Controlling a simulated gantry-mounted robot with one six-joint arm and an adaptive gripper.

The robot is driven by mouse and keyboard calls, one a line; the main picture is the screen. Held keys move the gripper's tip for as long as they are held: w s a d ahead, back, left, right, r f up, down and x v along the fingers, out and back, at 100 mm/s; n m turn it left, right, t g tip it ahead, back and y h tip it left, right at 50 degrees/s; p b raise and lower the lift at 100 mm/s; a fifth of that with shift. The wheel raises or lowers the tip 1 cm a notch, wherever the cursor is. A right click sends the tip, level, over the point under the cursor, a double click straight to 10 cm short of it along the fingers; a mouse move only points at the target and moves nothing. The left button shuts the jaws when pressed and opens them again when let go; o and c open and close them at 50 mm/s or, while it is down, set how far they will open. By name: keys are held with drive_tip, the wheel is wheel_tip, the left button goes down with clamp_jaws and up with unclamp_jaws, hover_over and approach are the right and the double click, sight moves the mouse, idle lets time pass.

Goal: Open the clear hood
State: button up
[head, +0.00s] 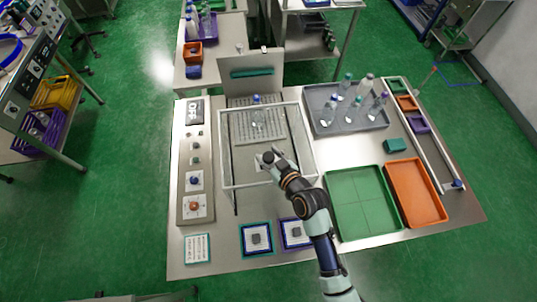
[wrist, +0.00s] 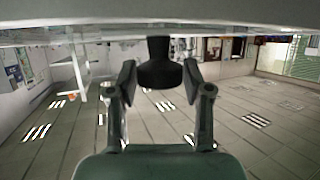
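The clear hood (head: 223,150) is a see-through box with a pale frame, over a perforated plate in the middle of the bench. A clear bottle with a blue cap (head: 257,113) shows through it. My gripper (head: 267,157) is at the front part of the hood. In the wrist view, my gripper's two fingers (wrist: 160,78) stand on either side of a dark round knob (wrist: 160,72) and appear to touch it. The knob is below a pale edge across the top of that view. How far the hood is raised is hard to tell.
A grey tray of bottles (head: 324,126) stands right of the hood. Green (head: 355,200) and orange (head: 416,192) trays lie front right. A control panel (head: 195,215) is at left. An upright panel (head: 235,67) stands behind. Two framed pads (head: 256,256) lie in front.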

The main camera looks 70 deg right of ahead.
drive_tip(key=shift+o, duration=0.9)
drive_tip(key=v, duration=1.2)
drive_tip(key=w+a+r+n+t+y+p, duration=0.2)
drive_tip(key=w+a+r+n+y+p, duration=0.35)
drive_tip(key=w+a+r, duration=0.85)
drive_tip(key=w+a+r+n+y+p, duration=0.2)
drive_tip(key=w+a+r, duration=0.3)
drive_tip(key=a+r, duration=0.6)
drive_tip(key=a+p, duration=0.1)
drive_tip(key=a, duration=0.3)
drive_tip(key=shift+y+p, duration=0.35)
